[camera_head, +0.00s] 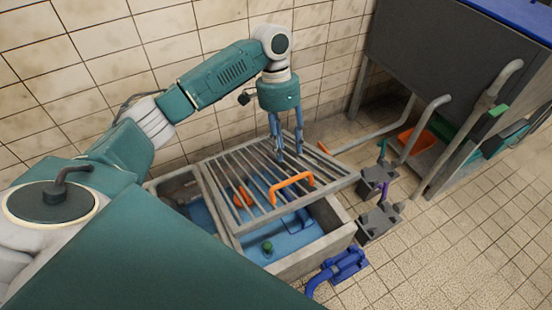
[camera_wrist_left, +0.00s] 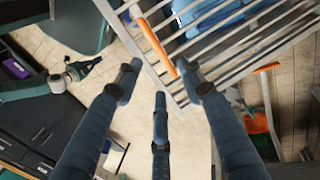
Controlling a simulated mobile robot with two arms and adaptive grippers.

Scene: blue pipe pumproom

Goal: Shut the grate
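The grate (camera_head: 262,172) is a grey metal frame with parallel bars. In the head view it lies tilted over a concrete basin (camera_head: 344,238), its front edge apart from the rim, so the inside shows below it. An orange handle (camera_head: 291,184) sits near its right side. My left gripper (camera_head: 288,153) points down above the grate's back right part, behind the handle. In the left wrist view its fingers (camera_wrist_left: 162,82) are spread and hold nothing; the orange handle (camera_wrist_left: 156,46) and grate bars (camera_wrist_left: 245,42) lie beyond them.
Blue pipes and a green-topped fitting (camera_head: 267,246) show inside the basin. A blue pipe piece (camera_head: 340,268) and dark valve-like units (camera_head: 378,218) stand by its right side. A tiled wall is behind. A dark bench (camera_head: 440,60) stands at the right. Tiled floor is free at lower right.

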